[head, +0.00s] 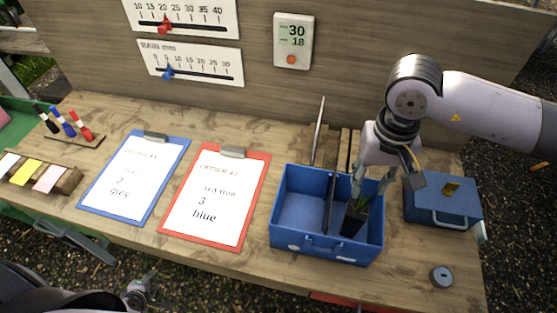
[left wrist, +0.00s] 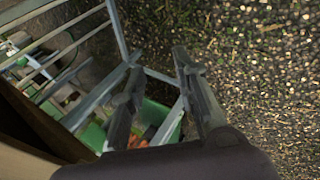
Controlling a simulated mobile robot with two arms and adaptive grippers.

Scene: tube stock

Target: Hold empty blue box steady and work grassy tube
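The blue box (head: 288,237) stands on the bench with a dark divider (head: 330,203) across it. Its left compartment is empty. A dark tube with grassy green leaves (head: 353,219) is in the right compartment, slightly tilted; its base is hidden by the front wall. My right gripper (head: 369,194) points down over that compartment, its fingers spread on either side of the leaves. I see no clear grip on the tube. My left gripper (head: 141,292) is low in front of the bench, away from the box. In the left wrist view its fingers (left wrist: 160,95) are apart and empty.
A closed blue case (head: 443,207) stands right of the box, with a grey round piece (head: 441,276) in front. A red clipboard (head: 253,199) and a blue clipboard (head: 176,168) lie to the left. Slats (head: 345,150) stand behind the box.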

